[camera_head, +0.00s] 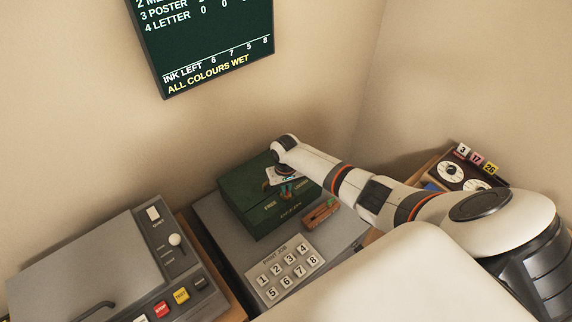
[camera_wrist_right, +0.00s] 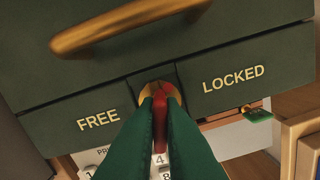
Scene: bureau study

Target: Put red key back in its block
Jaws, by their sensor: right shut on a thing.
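My right gripper (camera_head: 286,187) is at the front of the dark green box (camera_head: 248,193). In the right wrist view its green fingers (camera_wrist_right: 160,100) are shut on the red key (camera_wrist_right: 159,122). The key is at the brass lock (camera_wrist_right: 146,92) between the words FREE and LOCKED; how deep it sits is hidden by the fingers. A reddish-brown block (camera_head: 318,217) lies just right of the box front. It also shows in part in the right wrist view (camera_wrist_right: 236,140), with a green key (camera_wrist_right: 258,113) at it. My left gripper is not in view.
A numbered button panel (camera_head: 284,270) is in front of the box. A grey machine (camera_head: 90,265) with a lever and coloured buttons stands at the left. A dial unit (camera_head: 463,173) with number tags stands at the right. A dark display board (camera_head: 205,45) hangs on the wall.

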